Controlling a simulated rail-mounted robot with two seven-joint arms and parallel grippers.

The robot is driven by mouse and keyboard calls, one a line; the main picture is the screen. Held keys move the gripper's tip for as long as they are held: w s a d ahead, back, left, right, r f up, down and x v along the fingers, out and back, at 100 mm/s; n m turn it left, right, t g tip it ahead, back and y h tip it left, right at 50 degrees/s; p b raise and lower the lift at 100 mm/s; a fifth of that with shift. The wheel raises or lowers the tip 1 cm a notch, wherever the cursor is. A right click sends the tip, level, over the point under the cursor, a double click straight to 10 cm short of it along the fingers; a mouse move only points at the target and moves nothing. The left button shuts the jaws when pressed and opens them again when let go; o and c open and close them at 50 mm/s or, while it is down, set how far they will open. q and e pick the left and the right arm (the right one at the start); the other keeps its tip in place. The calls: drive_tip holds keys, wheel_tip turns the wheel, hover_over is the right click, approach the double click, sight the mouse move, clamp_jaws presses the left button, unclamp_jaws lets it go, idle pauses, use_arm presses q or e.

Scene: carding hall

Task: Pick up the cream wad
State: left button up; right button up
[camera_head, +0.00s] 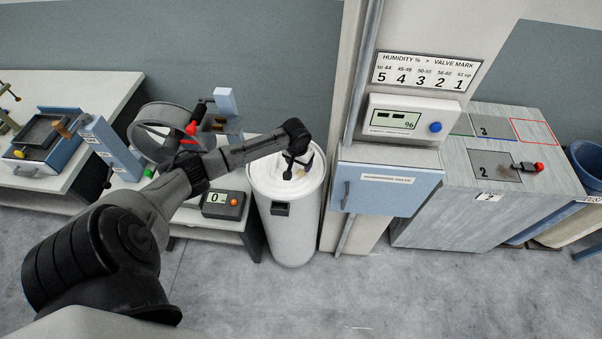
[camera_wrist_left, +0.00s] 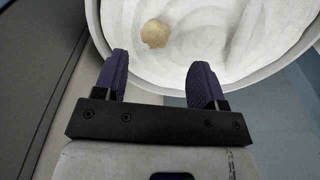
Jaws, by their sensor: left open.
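The cream wad (camera_wrist_left: 155,33) is a small, rough, tan-cream lump. In the left wrist view it lies on the white, folded filling inside a round can (camera_wrist_left: 95,32), towards its left side. My left gripper (camera_head: 292,170) points down at the can's mouth. In the left wrist view its two dark fingers (camera_wrist_left: 159,60) are apart with nothing between them, and the wad shows beyond their tips. My right gripper is not in view.
A low table with a scale display (camera_head: 223,204) stands left of the can. A post and a blue cabinet (camera_head: 385,185) stand close on its right. A grey bin unit (camera_head: 445,215) is further right. Open floor lies in front.

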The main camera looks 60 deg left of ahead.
sight(301, 170)
use_arm(q)
drive_tip(key=f, duration=0.4)
drive_tip(key=shift+w+d+f, duration=0.2)
drive_tip(key=shift+f, duration=0.5)
drive_tip(key=c, duration=1)
drive_tip(key=shift+r, duration=0.1)
